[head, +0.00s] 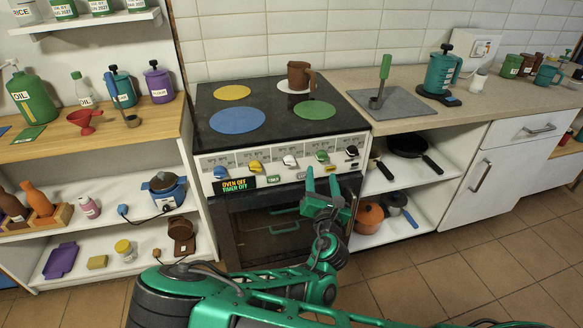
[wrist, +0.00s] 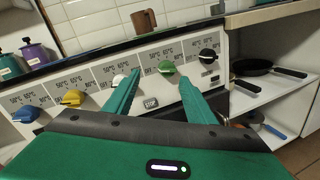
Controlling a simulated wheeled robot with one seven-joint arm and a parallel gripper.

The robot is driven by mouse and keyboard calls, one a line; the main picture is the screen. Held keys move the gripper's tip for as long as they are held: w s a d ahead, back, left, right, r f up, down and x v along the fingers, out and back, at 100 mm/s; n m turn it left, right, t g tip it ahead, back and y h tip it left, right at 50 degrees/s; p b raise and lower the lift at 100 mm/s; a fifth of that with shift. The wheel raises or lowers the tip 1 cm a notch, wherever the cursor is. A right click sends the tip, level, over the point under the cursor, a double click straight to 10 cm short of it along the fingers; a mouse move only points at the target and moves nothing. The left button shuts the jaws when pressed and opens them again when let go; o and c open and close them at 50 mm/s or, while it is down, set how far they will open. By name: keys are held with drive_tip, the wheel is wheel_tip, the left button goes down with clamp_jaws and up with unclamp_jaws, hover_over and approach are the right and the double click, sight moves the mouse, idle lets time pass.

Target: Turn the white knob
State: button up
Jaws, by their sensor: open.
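The white knob (head: 290,161) is the middle one in the row on the oven's front panel, between the yellow and green knobs. In the wrist view the white knob (wrist: 118,80) shows just left of my left finger, which partly covers it. My gripper (head: 322,180) is open and empty in front of the panel, to the right of the white knob and just below the green knob. In the wrist view the green knob (wrist: 167,68) appears between the fingertips of my gripper (wrist: 159,82). I see no contact with any knob.
The row also has a blue knob (head: 220,172), a yellow knob (head: 255,167) and a black knob (head: 352,151). A display (head: 235,185) reads "OVEN OFF TIMER OFF". A brown mug (head: 298,76) stands on the hob. The oven door is below, with open shelves on both sides.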

sight(291, 165)
drive_tip(key=s+a+f+n+y, duration=0.2)
drive_tip(key=a+n+y, duration=0.25)
drive_tip(key=a, duration=0.25)
drive_tip(key=shift+g+h, duration=0.3)
drive_tip(key=shift+h, duration=0.15)
drive_tip(key=x, duration=1)
drive_tip(key=shift+w+a, duration=0.15)
drive_tip(key=shift+w, duration=0.1)
drive_tip(key=c, duration=1)
